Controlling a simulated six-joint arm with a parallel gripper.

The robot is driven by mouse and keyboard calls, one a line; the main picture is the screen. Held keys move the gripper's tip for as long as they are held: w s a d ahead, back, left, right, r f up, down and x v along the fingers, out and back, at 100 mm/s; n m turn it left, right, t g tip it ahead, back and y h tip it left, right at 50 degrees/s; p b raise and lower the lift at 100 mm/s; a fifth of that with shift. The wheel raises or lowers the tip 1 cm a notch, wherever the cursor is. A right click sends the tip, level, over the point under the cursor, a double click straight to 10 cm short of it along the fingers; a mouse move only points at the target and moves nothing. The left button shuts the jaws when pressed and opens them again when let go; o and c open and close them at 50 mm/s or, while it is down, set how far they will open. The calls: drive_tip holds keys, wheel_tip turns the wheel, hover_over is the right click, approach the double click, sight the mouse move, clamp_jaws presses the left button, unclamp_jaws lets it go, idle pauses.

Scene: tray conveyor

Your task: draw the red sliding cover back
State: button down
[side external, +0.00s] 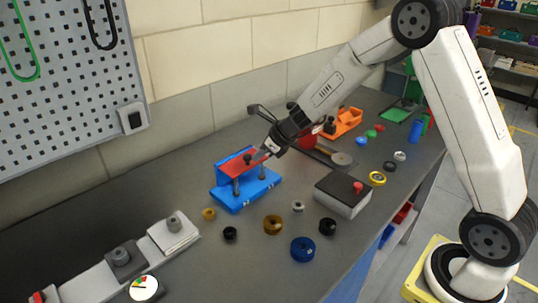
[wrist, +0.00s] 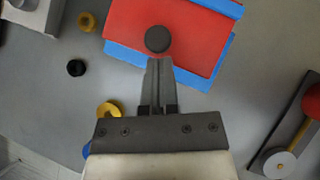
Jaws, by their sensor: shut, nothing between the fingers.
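The red sliding cover (side external: 231,165) lies on a blue stand (side external: 257,189) on the bench. A dark round knob (wrist: 157,39) stands up from the cover in the wrist view. The red cover (wrist: 195,28) fills the top of that view, with blue edges of the stand (wrist: 127,57) showing around it. My gripper (wrist: 159,60) is shut and empty. Its fingertips are at the near side of the knob; I cannot tell whether they touch it. In the side view my gripper (side external: 264,154) comes in over the stand from the right.
Several rings and small round parts, such as a blue ring (side external: 303,249), lie in front. An orange holder (side external: 344,122) is behind. A white fixture (side external: 173,234) stands at the left.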

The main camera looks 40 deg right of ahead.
sight(242, 156)
idle(0.4)
drive_tip(key=shift+w, duration=3.6)
drive_tip(key=shift+s+d+r, duration=0.1)
drive_tip(key=shift+s+d, duration=0.25)
drive_tip(key=shift+s, duration=0.3)
drive_tip(key=shift+s+d+r, duration=0.2)
drive_tip(key=shift+s+d, duration=0.15)
drive_tip(key=shift+s, duration=0.3)
drive_tip(key=shift+s+d+r, duration=0.15)
drive_tip(key=shift+s+d, duration=0.2)
drive_tip(key=shift+s, duration=0.25)
drive_tip(key=v, duration=0.9)
drive_tip(key=shift+r, duration=0.25)
drive_tip(key=shift+s, duration=0.2)
